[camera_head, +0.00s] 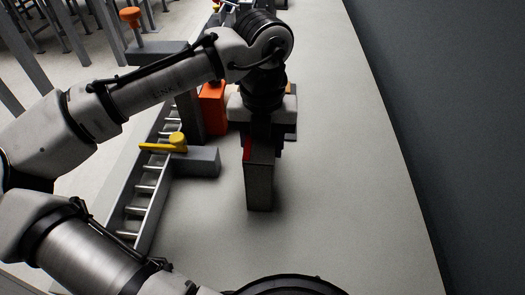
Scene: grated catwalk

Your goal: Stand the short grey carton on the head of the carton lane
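A grey carton (260,187) with a red strip near its top left edge is upright below my gripper (263,145). My gripper points down, and its fingers overlap the carton's top and appear closed on it. Whether the carton's base touches the counter is hard to tell. The carton lane (140,205), a narrow grey track with metal rollers, runs along the left edge of the counter, left of the carton and apart from it. Its far part is partly hidden by my arm and other items.
A grey block (200,161) with a yellow handle (168,144) juts from the lane toward the carton. An orange carton (212,108) and a dark upright piece (189,114) stand behind it. An orange knob (130,14) is at upper left. The counter (350,190) is clear to the right, beside a dark wall.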

